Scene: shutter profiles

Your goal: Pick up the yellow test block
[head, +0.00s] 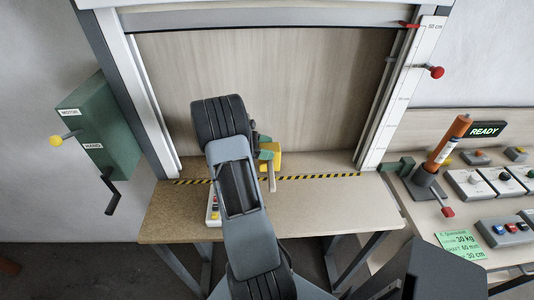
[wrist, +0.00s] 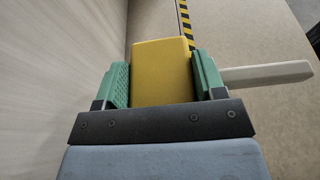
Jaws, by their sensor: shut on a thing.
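The yellow test block (wrist: 162,70) sits between the two green jaw pads of my gripper (wrist: 163,84) in the wrist view, with a pad against each side. In the head view the yellow block (head: 275,157) shows partly behind my gripper (head: 268,157), near the back of the table, by the striped line. My gripper is shut on the block. A pale bar (wrist: 268,74) sticks out to the right past the right pad in the wrist view. I cannot tell whether the block touches the table.
A shutter frame with a raised shutter (head: 240,17) stands over the striped line (head: 320,177). A control box (head: 213,210) lies partly hidden left of my arm. A green motor box (head: 100,128) hangs left. An orange lever (head: 444,145) and button boxes stand right. The table's right front (head: 340,210) is clear.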

